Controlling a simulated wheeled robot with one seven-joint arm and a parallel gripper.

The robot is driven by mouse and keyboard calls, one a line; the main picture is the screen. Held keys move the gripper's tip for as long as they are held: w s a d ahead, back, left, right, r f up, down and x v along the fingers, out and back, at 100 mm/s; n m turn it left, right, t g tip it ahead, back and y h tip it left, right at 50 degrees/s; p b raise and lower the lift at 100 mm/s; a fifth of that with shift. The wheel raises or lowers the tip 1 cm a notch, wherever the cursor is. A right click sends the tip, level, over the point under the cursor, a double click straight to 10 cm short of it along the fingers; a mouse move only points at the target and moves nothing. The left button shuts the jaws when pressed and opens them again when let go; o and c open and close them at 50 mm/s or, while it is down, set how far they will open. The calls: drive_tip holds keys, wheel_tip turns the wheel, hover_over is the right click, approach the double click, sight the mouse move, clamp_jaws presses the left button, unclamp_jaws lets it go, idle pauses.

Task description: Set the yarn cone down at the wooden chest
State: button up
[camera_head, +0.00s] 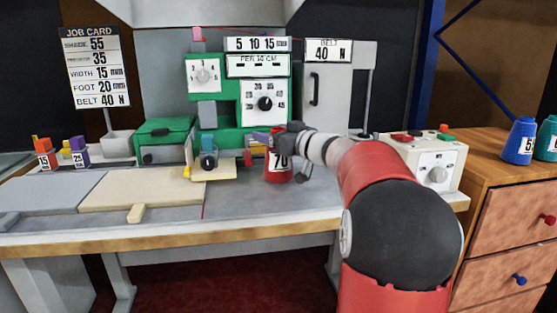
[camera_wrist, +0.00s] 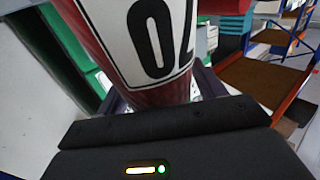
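The red yarn cone (camera_head: 278,169) has a white label reading 70 and is upright over the worktable, in front of the green machine. I cannot tell whether its base touches the table. My gripper (camera_head: 290,150) is at the cone, with its dark fingers on either side. In the wrist view the cone (camera_wrist: 150,88) fills the space between the fingers, which appear closed against it; its top and base are out of that view. The wooden chest (camera_head: 505,205) stands at the right, with drawers with a red and a blue knob.
A blue cone (camera_head: 520,140) and a teal cone (camera_head: 547,140) stand on the chest top; its nearer top is bare. A control box (camera_head: 430,165) sits on the worktable's (camera_head: 250,205) right end, between cone and chest. The green machine (camera_head: 240,95) stands behind.

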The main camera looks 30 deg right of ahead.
clamp_jaws()
drive_tip(key=shift+r, duration=0.1)
